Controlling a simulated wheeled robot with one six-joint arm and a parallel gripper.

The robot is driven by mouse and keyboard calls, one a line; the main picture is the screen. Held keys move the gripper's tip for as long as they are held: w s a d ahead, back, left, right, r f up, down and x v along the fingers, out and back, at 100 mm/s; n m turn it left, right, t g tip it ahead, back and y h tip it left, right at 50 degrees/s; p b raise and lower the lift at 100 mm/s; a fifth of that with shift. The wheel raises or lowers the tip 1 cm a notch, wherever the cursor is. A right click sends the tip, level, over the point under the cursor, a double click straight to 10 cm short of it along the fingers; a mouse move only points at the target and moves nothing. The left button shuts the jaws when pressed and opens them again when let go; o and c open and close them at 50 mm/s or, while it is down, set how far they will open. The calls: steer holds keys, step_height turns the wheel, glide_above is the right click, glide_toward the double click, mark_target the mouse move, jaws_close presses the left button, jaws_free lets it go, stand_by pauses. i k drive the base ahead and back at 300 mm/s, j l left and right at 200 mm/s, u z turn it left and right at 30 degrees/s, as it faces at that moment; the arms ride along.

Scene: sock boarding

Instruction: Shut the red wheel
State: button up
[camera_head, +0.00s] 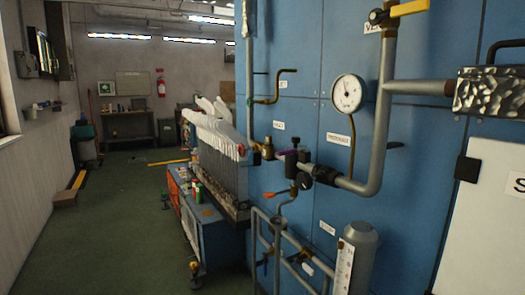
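A small red part (242,149) shows at the left end of the brass valve (267,149), beside the white sock forms. It may be the red wheel seen nearly edge-on; I cannot tell for sure, nor whether it is open or shut. A small orange-red handle (294,192) sits lower, on the piping under the dark valve body (290,162). My gripper is not in view.
The blue panel wall (345,215) carries grey pipes (383,120), a round gauge (347,94) and a yellow-handled valve (400,11). A blue and orange cabinet (215,237) stands below the white forms (213,130). The green floor (120,225) at left is mostly clear.

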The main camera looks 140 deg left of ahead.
mark_target(241, 149)
steer(key=u, duration=4.35)
